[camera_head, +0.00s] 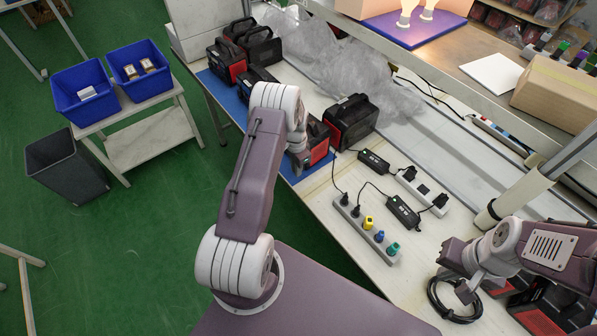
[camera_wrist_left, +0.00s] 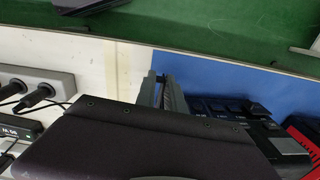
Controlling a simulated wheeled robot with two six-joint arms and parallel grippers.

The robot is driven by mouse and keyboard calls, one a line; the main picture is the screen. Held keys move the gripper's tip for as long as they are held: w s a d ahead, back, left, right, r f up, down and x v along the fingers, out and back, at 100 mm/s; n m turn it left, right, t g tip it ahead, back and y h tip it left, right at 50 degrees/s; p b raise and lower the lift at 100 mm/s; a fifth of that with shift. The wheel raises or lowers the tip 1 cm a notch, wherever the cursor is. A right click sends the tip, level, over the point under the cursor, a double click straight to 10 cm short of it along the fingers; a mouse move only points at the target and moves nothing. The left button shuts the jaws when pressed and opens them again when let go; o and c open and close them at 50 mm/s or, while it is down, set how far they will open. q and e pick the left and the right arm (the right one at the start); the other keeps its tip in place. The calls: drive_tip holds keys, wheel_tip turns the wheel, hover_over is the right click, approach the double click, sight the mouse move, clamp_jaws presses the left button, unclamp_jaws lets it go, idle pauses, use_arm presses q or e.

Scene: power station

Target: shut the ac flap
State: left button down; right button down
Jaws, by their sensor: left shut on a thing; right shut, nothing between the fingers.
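A red and black power station (camera_head: 318,142) stands on the blue mat at the bench's near edge, partly hidden behind my left arm. Its dark panel also shows at the right of the left wrist view (camera_wrist_left: 235,108). My left gripper (camera_wrist_left: 168,92) is at its side, shut on a thin part that seems to be the ac flap. The dark gripper body hides most of this contact, and the flap is not clear in either view. My right gripper (camera_head: 464,290) is shut and empty by a black cable coil (camera_head: 440,302).
Another power station (camera_head: 350,122) stands close on the right, with several more behind. A power strip (camera_head: 367,230) with coloured plugs and black adapters (camera_head: 403,210) lie to the right. Crumpled plastic wrap (camera_head: 350,75) lies behind. Blue bins (camera_head: 84,92) stand at far left.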

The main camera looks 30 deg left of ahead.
use_arm(q)
drive_tip(key=shift+w+a+m+b, duration=0.1)
drive_tip(key=shift+a+m+b, duration=0.1)
drive_tip(key=shift+m, duration=0.35)
drive_tip(key=shift+w+a+m+b, duration=0.1)
drive_tip(key=shift+a+m+b, duration=0.1)
drive_tip(key=shift+m, duration=0.35)
drive_tip(key=c, duration=1.5)
unclamp_jaws()
wheel_tip(320, 180, up, 9)
drive_tip(key=shift+r+b, duration=0.1)
drive_tip(key=shift+b, duration=0.5)
